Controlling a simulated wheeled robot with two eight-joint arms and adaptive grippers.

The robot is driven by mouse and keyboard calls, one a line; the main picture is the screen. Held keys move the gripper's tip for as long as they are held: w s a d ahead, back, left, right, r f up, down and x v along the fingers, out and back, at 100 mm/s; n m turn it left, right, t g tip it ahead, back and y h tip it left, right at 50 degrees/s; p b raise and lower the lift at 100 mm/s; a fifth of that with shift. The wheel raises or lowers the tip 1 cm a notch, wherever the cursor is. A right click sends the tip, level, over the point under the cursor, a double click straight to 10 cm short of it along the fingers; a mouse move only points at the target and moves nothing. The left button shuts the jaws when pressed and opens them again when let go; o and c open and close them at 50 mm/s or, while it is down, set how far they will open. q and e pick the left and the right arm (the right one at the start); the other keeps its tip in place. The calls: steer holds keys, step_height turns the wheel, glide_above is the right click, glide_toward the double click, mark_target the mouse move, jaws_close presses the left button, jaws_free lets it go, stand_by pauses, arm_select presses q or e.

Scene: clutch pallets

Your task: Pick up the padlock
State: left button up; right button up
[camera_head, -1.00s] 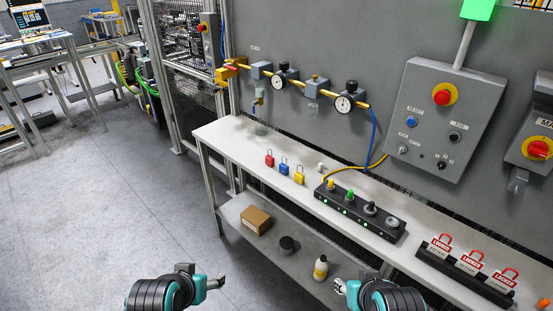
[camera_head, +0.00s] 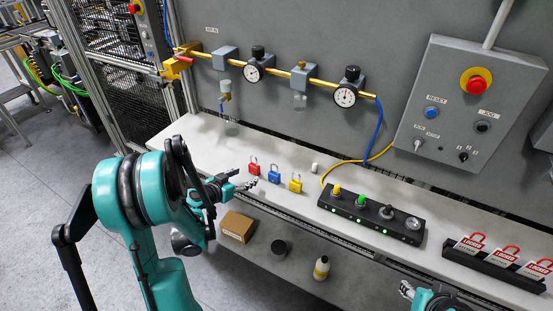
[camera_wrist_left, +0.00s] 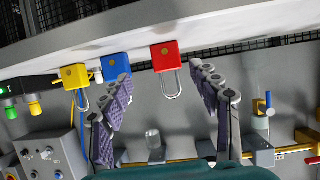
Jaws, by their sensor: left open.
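Three padlocks stand in a row on the white shelf: a red padlock (camera_head: 254,167), a blue padlock (camera_head: 274,174) and a yellow padlock (camera_head: 295,183). My left gripper (camera_head: 250,184) is open and empty, close in front of the red padlock. In the left wrist view the red padlock (camera_wrist_left: 166,57) sits between the spread fingers of the left gripper (camera_wrist_left: 165,92), apart from both. There the blue padlock (camera_wrist_left: 116,67) is partly behind one finger, and the yellow padlock (camera_wrist_left: 75,76) is farther left. My right gripper (camera_head: 407,289) shows only in part at the bottom edge.
A black strip with buttons (camera_head: 371,214) stands right of the padlocks, and a rack of red-and-white tags (camera_head: 495,262) farther right. A small white item (camera_head: 315,168) lies behind the padlocks. A box (camera_head: 237,227), a dark cup (camera_head: 279,247) and a bottle (camera_head: 321,268) stand on the lower shelf.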

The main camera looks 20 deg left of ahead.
mark_target(252, 168)
arm_select(q)
steer(key=shift+w+a+f, duration=0.15)
steer(key=shift+w+f, duration=0.05)
steer(key=shift+w, duration=0.2)
steer(key=x, duration=0.2)
steer(key=shift+w+d+b, duration=0.25)
steer(key=shift+w+b, duration=0.05)
steer(key=w, duration=0.2)
steer(key=w+f+b, duration=0.1)
steer(key=w, duration=0.2)
steer(key=shift+a+f, duration=0.1)
steer(key=shift+f, duration=0.05)
steer(key=shift+c, duration=1.2)
steer(key=c, duration=1.1)
